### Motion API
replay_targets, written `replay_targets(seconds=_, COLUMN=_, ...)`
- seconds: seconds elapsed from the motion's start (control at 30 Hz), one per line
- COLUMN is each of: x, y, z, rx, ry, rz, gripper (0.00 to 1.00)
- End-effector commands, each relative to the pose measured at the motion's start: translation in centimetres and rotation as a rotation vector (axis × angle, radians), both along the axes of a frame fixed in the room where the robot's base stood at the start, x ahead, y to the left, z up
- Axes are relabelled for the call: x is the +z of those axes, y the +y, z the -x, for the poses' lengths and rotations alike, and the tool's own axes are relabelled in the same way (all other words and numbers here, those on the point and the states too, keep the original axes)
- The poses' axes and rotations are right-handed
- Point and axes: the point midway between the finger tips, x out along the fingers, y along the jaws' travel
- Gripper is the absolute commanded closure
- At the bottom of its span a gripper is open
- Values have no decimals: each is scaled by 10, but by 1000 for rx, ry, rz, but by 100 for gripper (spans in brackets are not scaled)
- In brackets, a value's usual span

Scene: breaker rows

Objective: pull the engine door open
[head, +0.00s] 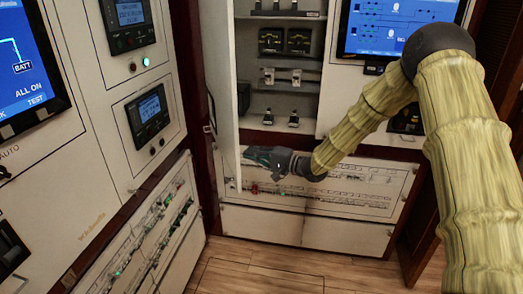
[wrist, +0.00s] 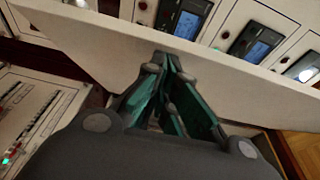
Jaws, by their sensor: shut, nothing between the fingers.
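The engine door is most likely the cream panel (head: 222,80) standing swung out at the left of an open compartment (head: 285,90) in the head view. My gripper (head: 250,153) is in front of the compartment's lower edge, pointing left toward the door's lower part. In the wrist view a broad cream panel (wrist: 90,42), which looks like the same door, crosses the picture. My gripper (wrist: 166,58) is shut and empty, its fingertips at or close to this panel; I cannot tell whether they touch. A small dark handle (head: 211,112) shows on the door's left side.
Breaker switches (head: 282,76) sit inside the compartment. A lower panel (head: 350,185) with small switches lies below my gripper. A left cabinet wall with screens (head: 150,112) stands close to the door. Wooden floor (head: 245,270) is clear in front.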

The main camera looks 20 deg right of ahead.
Motion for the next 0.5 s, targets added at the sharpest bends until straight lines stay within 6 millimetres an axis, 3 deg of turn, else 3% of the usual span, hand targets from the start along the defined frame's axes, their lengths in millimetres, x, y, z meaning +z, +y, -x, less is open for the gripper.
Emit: replay_targets(seconds=0.5, x=-1, y=8, z=1, rx=0, ry=0, rz=0, gripper=100)
